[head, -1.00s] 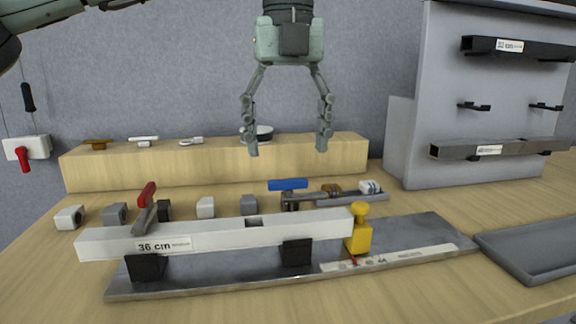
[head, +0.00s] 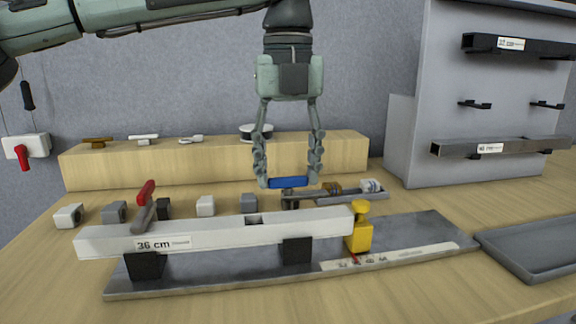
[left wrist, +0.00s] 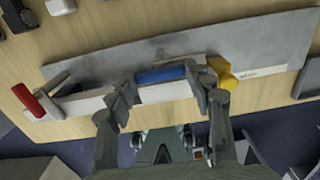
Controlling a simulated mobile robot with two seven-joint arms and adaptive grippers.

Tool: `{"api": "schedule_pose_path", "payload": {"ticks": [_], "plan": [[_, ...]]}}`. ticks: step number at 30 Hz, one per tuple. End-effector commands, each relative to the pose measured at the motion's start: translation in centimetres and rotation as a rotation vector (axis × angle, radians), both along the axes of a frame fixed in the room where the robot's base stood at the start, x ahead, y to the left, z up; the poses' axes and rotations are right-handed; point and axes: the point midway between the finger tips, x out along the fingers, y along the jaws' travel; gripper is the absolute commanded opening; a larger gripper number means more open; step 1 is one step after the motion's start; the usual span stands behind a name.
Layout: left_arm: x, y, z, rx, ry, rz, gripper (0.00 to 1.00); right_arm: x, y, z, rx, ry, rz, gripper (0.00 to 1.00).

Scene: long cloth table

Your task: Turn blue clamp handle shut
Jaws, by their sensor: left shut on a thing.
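The blue clamp handle (head: 289,182) lies level on its dark clamp (head: 290,201), behind the white beam marked 36 cm (head: 205,236). My left gripper (head: 288,184) points down with a fingertip at each end of the blue handle, shut on it. The left wrist view shows the blue handle (left wrist: 161,74) between the two fingers (left wrist: 163,88). A red clamp handle (head: 146,191) stands tilted up at the beam's left part. My right gripper is not in view.
A yellow stop (head: 358,236) stands at the beam's right end on the grey base plate (head: 430,236). Several small blocks sit behind the beam. A grey tray (head: 535,250) is at right and a wooden ledge (head: 215,165) runs along the back.

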Motion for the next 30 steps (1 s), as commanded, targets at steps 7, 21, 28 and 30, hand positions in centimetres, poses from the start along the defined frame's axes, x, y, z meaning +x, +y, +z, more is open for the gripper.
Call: {"api": "schedule_pose_path", "payload": {"ticks": [7, 21, 28, 30], "plan": [[0.0, 0.0, 0.0, 0.000, 0.000, -0.011, 0.23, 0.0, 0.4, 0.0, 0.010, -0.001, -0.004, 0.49], [0.0, 0.0, 0.1, 0.001, 0.003, -0.273, 0.23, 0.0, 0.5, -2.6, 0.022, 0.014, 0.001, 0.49], [0.0, 0.0, 0.1, 0.001, 0.002, -0.491, 0.23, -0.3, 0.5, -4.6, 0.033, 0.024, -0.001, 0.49], [0.0, 0.0, 0.1, 0.001, 0.003, -0.558, 0.23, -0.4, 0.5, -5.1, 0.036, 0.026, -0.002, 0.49]]}}
